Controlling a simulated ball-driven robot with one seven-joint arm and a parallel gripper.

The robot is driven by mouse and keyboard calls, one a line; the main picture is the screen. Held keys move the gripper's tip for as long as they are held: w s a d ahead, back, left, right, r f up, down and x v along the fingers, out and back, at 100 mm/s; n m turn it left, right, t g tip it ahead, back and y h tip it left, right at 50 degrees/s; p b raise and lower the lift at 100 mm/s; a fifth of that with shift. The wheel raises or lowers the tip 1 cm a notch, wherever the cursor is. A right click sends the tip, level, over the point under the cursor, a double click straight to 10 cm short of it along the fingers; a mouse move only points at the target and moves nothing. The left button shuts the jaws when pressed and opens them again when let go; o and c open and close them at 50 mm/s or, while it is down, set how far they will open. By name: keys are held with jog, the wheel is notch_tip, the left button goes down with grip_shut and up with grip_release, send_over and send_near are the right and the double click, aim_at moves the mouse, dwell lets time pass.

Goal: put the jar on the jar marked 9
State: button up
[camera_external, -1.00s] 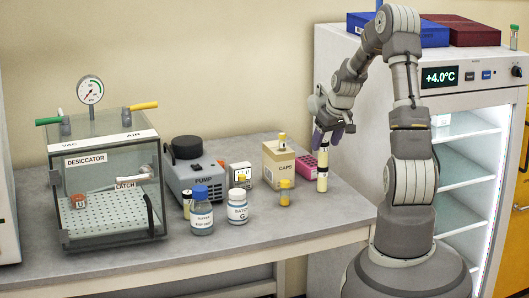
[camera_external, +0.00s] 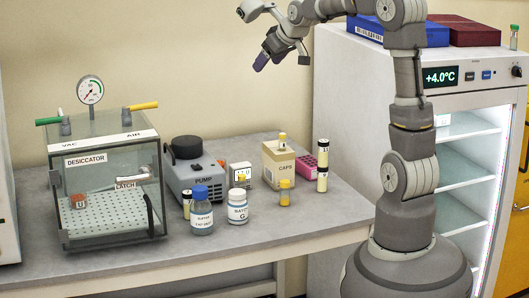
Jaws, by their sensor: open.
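Two slim pale-yellow jars with dark bands stand one on top of the other near the bench's right end. The upper jar (camera_external: 323,153) rests upright on the lower jar (camera_external: 322,181), and the two look lined up. I cannot read a 9 on either at this size. My gripper (camera_external: 268,55) is open and empty, high above the bench and up to the left of the stack, clear of both jars.
The bench (camera_external: 285,225) also holds a CAPS box (camera_external: 279,165), a pink rack (camera_external: 308,163), a yellow vial (camera_external: 285,193), a white bottle (camera_external: 238,207), a blue-capped bottle (camera_external: 201,213), a pump (camera_external: 197,180) and a desiccator (camera_external: 105,180). A fridge (camera_external: 345,110) stands right.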

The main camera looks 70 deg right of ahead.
jog(key=w+a+r+n+t, duration=0.2)
jog(key=w+a+r+t, duration=0.15)
jog(key=a+r, duration=1.2)
jog(key=s+a+r+n+t+y, duration=0.1)
jog(key=s+a+r+t+y, duration=0.1)
jog(key=s+a+r, duration=0.2)
jog(key=s+a+r+t+y, duration=0.2)
jog(key=a+r, duration=0.6)
jog(key=r, duration=0.4)
jog(key=shift+s+r+n, duration=0.35)
jog(key=shift+s+n, duration=0.05)
jog(key=shift+s, duration=0.45)
jog(key=shift+t, duration=0.25)
